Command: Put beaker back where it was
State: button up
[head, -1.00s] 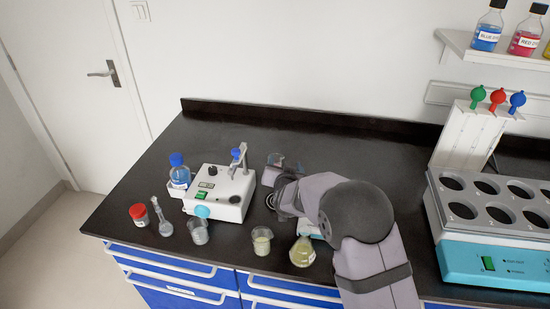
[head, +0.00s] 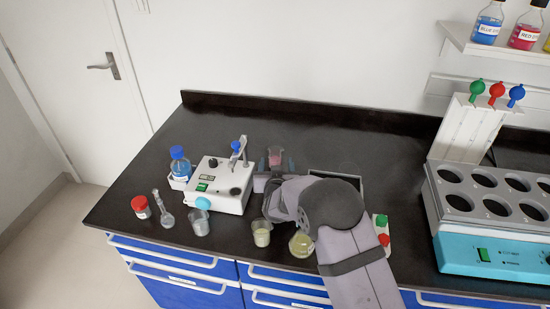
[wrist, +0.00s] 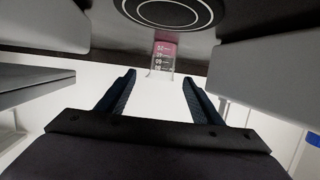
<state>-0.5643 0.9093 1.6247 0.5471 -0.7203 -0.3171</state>
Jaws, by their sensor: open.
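A small beaker with pink liquid (head: 274,153) stands on the dark counter, right of the white device with the blue-capped rod. In the wrist view the beaker (wrist: 164,55) shows its printed marks and lies just past the fingertips, about midway between them. My gripper (head: 276,165) is open with one finger to each side of the beaker's line; in the wrist view both fingers (wrist: 159,80) are apart with nothing gripped. My arm reaches in from the front right and hides part of the counter.
The white device (head: 221,187) and a blue-capped bottle (head: 180,164) stand left. A red-capped jar (head: 141,207), small flask (head: 163,212), clear beaker (head: 200,223), yellowish beaker (head: 262,233) and yellow flask (head: 301,243) line the front. A device with green and red knobs (head: 381,228) is partly hidden by my arm.

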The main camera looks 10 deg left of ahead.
aim_at(275, 157)
jog(key=shift+a+p+x, duration=0.2)
jog(key=shift+p+x, duration=0.55)
jog(key=shift+x, duration=1.75)
jog(key=shift+c, duration=0.7)
jog(key=c, duration=1.1)
jog(key=shift+c, duration=0.2)
jog(key=shift+r, duration=0.1)
notch_tip(275, 157, up, 10)
jog(key=b, duration=0.1)
